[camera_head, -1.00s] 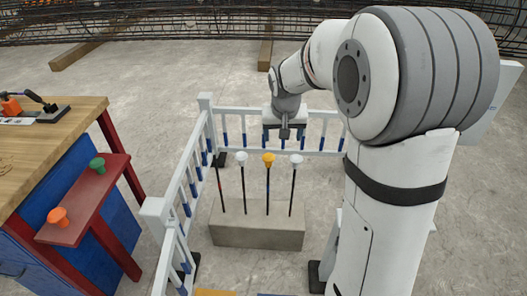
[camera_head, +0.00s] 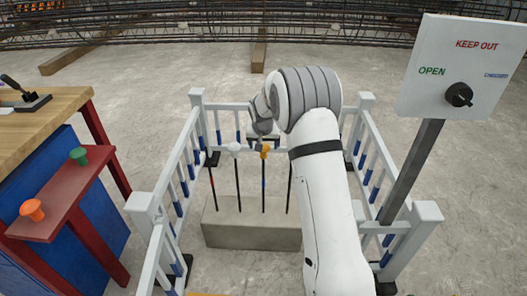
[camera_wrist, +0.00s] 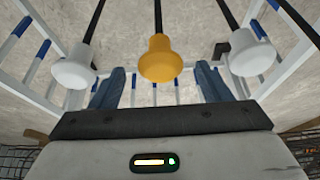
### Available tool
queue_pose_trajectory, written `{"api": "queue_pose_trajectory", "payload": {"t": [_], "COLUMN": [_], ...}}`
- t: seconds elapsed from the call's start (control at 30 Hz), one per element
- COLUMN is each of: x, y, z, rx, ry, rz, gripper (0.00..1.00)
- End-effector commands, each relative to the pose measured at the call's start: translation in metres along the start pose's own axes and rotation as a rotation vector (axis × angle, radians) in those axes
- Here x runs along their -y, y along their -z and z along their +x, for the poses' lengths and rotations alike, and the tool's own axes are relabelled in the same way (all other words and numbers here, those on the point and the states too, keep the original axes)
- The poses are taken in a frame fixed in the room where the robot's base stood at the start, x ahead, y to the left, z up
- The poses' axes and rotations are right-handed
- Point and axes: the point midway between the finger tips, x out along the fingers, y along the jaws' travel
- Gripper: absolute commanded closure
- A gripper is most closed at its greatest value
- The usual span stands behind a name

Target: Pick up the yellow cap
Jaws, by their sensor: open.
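The yellow cap (camera_head: 265,151) sits on top of an upright dark bar that rises from a concrete block (camera_head: 250,232). In the wrist view the yellow cap (camera_wrist: 160,60) is centred between the two blue fingers of my gripper (camera_wrist: 160,76), with space on both sides. My gripper is open and holds nothing. In the head view my gripper (camera_head: 260,137) is close to the cap, partly hidden by my own arm.
White caps (camera_wrist: 74,68) flank the yellow one on neighbouring bars, one on the other side (camera_wrist: 251,54). A white railing (camera_head: 180,170) encloses the block. A sign with a knob (camera_head: 465,70) stands right. A red shelf (camera_head: 65,195) holds orange and green caps at left.

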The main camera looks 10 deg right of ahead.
Motion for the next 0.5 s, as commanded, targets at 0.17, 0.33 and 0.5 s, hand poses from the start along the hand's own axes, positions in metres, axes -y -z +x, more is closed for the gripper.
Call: {"api": "queue_pose_trajectory", "payload": {"t": [0.17, 0.33, 0.5], "x": [0.0, 0.0, 0.0], "y": [-0.002, -0.002, -0.001], "z": [0.025, 0.046, 0.048], "rx": [0.001, 0.001, 0.0], "ry": [0.0, 0.0, 0.0], "rz": [0.0, 0.0, -0.001], "gripper": [0.29, 0.29, 0.29]}}
